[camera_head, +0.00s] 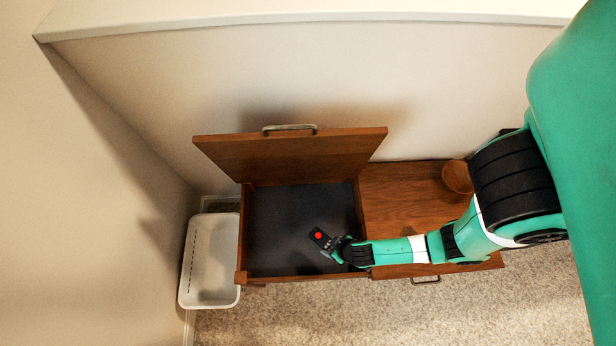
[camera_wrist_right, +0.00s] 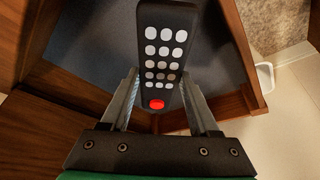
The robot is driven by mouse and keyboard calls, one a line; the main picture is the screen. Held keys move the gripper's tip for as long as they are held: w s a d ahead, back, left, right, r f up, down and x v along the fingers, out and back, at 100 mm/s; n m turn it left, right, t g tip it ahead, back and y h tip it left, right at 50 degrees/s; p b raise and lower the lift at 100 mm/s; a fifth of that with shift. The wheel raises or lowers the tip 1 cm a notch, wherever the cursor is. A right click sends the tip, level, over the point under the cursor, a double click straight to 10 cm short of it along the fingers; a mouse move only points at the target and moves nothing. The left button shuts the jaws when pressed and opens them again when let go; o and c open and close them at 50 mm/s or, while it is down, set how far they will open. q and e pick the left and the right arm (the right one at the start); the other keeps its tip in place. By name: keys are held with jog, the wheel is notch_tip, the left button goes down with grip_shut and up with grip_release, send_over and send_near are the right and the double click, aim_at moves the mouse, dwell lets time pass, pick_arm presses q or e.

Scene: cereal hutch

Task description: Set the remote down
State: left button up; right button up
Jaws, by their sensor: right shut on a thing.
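The remote (camera_head: 321,239) is black with a red button and pale round buttons. My right gripper (camera_head: 334,247) is shut on it and holds it over the open compartment of the wooden hutch (camera_head: 240,279). In the right wrist view the remote (camera_wrist_right: 164,52) stands out between the two fingers of my right gripper (camera_wrist_right: 162,92), its red-button end nearest the palm. The compartment's dark floor (camera_head: 285,215) is bare around it. I cannot tell the exact height of the remote above that floor. My left gripper is not in view.
The hutch's wooden lid (camera_head: 290,153) is raised at the back, with a metal handle. A white bin (camera_head: 189,290) stands on the left. A wooden bowl (camera_head: 457,177) sits on the hutch top (camera_head: 400,200) at right, beside my arm.

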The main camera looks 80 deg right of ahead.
jog(key=b, duration=0.4)
send_near(308, 227)
jog(key=b+x, duration=0.1)
jog(key=b, duration=0.2)
jog(key=shift+w+d+f, duration=0.1)
jog(key=shift+w+f, duration=0.2)
jog(key=shift+w+d+f, duration=0.25)
jog(key=shift+d, duration=0.05)
jog(key=b+x, duration=0.3)
jog(key=x, duration=0.1)
jog(key=shift+s+a+f+b, duration=0.1)
jog(key=shift+s+f+b, duration=0.1)
jog(key=shift+s+b, duration=0.2)
jog(key=shift+r, duration=0.15)
jog(key=o, duration=1.5)
jog(key=shift+c, duration=0.2)
